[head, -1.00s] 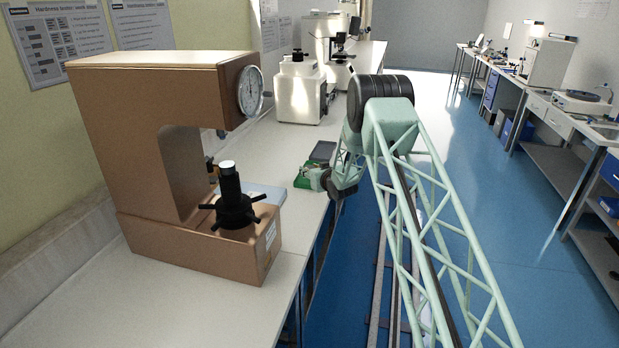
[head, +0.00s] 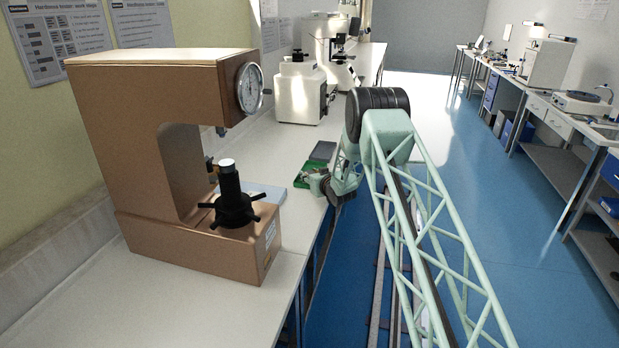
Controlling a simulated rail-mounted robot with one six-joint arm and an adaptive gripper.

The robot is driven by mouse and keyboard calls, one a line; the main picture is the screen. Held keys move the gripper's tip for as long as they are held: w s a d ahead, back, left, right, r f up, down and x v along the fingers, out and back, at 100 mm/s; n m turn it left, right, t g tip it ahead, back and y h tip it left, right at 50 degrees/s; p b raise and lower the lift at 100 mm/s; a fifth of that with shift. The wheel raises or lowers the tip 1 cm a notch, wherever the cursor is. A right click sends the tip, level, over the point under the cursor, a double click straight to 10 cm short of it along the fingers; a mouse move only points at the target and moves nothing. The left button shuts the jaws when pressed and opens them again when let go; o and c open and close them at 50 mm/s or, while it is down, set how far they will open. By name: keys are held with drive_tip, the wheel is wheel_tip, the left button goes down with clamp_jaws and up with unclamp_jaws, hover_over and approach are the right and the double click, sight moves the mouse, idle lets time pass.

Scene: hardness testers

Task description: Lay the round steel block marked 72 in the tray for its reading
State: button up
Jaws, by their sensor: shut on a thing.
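My gripper (head: 309,181) is small and far off in the head view, at the front edge of the left bench. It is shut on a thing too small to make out. It is over or beside a green flat item (head: 304,172), possibly a mat or tray; I cannot tell whether it touches it. A dark grey, shallow tray-like item (head: 322,151) lies just behind on the bench. I cannot pick out the round steel block or its 72 mark. My wrist and arm hide part of the bench edge.
A large brown hardness tester (head: 150,95) with a dial and black spoked handwheel (head: 233,209) stands at the near left. A pale blue flat item (head: 266,191) lies beside it. White testers (head: 299,90) stand farther back. The bench front (head: 240,310) is bare.

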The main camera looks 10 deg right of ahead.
drive_tip(key=shift+s+f+b, duration=0.2)
drive_tip(key=shift+f+b, duration=0.1)
drive_tip(key=shift+f, duration=0.45)
drive_tip(key=shift+s+f+b, duration=0.15)
drive_tip(key=shift+f+b, duration=0.15)
drive_tip(key=shift+f, duration=0.2)
drive_tip(key=o, duration=0.8)
drive_tip(key=shift+c, duration=0.2)
drive_tip(key=shift+d+r+p, duration=0.15)
drive_tip(key=shift+r+p, duration=0.05)
drive_tip(key=shift+p, duration=0.1)
drive_tip(key=shift+r+p, duration=0.3)
drive_tip(key=shift+s+d+r, duration=0.1)
drive_tip(key=shift+r+p+v, duration=0.15)
drive_tip(key=shift+p+v, duration=0.15)
drive_tip(key=shift+v, duration=1.6)
drive_tip(key=shift+r+p+v, duration=0.2)
drive_tip(key=shift+p+v, duration=0.15)
drive_tip(key=shift+v, duration=1.55)
drive_tip(key=shift+r+p+v, duration=0.15)
drive_tip(key=shift+p+v, duration=0.15)
drive_tip(key=shift+v, duration=1.6)
